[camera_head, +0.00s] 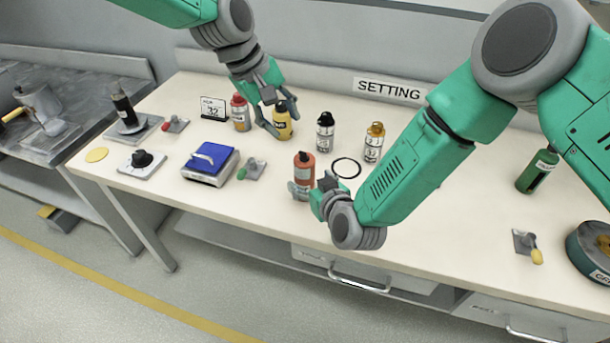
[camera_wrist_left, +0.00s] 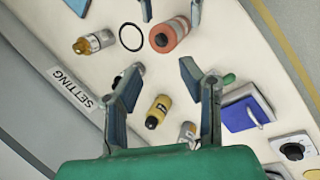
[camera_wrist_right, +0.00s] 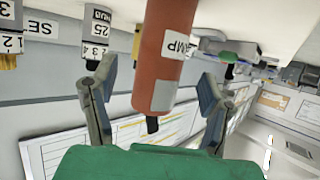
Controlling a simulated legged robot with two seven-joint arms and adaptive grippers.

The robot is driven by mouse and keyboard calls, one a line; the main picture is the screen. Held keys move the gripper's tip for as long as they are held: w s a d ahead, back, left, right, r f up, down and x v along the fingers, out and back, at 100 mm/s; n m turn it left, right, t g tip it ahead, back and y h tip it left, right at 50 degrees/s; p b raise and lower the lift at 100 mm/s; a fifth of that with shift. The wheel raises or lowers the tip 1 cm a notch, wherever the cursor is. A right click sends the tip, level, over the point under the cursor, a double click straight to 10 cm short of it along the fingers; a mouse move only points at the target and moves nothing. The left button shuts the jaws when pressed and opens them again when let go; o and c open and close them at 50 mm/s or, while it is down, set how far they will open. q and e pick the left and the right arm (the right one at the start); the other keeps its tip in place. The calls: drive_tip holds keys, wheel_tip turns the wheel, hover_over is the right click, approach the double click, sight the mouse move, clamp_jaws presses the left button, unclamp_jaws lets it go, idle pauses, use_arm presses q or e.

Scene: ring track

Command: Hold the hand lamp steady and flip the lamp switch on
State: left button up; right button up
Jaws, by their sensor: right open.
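The hand lamp (camera_head: 304,172) is an orange-red cylinder with a dark top, upright near the table's front edge. In the right wrist view the lamp (camera_wrist_right: 168,45) has a white label ending in "MP", a grey patch and a black tip; I cannot tell which is the switch or whether it is on. My right gripper (camera_head: 311,190) is open, its fingers on either side of the lamp with gaps showing in the right wrist view (camera_wrist_right: 152,88). My left gripper (camera_head: 277,110) is open and empty, above and around the yellow bottle (camera_head: 282,124), which shows between its fingers in the left wrist view (camera_wrist_left: 158,110).
A red-capped bottle (camera_head: 240,113) stands left of the yellow one. A black-topped bottle (camera_head: 325,132), a gold-topped bottle (camera_head: 374,143) and a black ring (camera_head: 347,167) are behind the lamp. A blue-topped box (camera_head: 210,160) and a green-handled lever (camera_head: 251,169) lie left.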

sight(309, 180)
drive_tip(key=shift+x, duration=2.15)
use_arm(q)
drive_tip(key=shift+c, duration=0.3)
use_arm(e)
drive_tip(key=c, duration=1.4)
use_arm(q)
clamp_jaws()
use_arm(e)
drive_tip(key=shift+c, duration=0.2)
use_arm(q)
drive_tip(key=s+d+f+n+t+h, duration=0.25)
drive_tip(key=s+f+n+t, duration=0.5)
drive_tip(key=n, duration=0.55)
drive_tip(key=s+a+n+t+y, duration=0.1)
drive_tip(key=s+a+n+t, duration=0.3)
drive_tip(key=n, duration=0.7)
drive_tip(key=shift+s+a+f, duration=0.25)
drive_tip(key=shift+s, duration=0.85)
